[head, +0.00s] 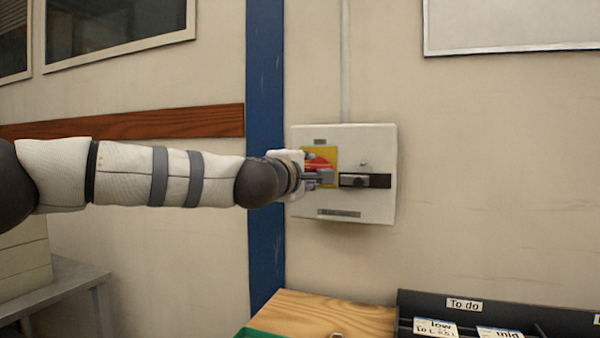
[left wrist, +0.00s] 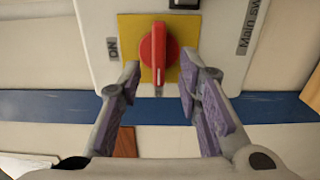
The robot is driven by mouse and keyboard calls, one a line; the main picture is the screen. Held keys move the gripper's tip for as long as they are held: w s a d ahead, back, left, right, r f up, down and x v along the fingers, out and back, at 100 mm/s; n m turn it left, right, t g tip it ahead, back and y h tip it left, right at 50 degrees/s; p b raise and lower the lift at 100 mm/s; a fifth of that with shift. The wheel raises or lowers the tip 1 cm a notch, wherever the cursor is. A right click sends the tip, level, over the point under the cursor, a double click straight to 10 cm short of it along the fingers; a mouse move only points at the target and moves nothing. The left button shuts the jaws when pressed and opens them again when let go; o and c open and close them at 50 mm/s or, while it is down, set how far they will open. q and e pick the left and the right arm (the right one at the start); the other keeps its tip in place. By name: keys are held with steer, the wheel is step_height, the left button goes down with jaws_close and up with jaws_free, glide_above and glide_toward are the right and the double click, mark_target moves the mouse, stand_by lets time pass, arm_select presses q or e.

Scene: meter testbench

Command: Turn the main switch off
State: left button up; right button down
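The main switch box (head: 375,211) is a pale box on the wall, and it also fills the top of the left wrist view (left wrist: 93,40). On it, a red rotary knob (left wrist: 158,52) sits on a yellow plate (left wrist: 127,27); in the head view the red knob (head: 319,163) is partly hidden by my gripper. An "ON" label is beside the plate. My left gripper (left wrist: 158,85) is open, with one finger on each side of the knob's lower end and a gap to each. In the head view my left gripper (head: 322,178) is at the box's left side. My right gripper is not in view.
A black latch (head: 365,181) is on the box's right half. A blue post (head: 265,90) runs down the wall left of the box. Below are a wooden surface (head: 330,312) and a dark "To do" tray (head: 500,309).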

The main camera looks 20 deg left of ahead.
arm_select(q)
steer(key=s, duration=0.9)
steer(key=shift+s+a, duration=0.15)
steer(key=shift+s, duration=0.1)
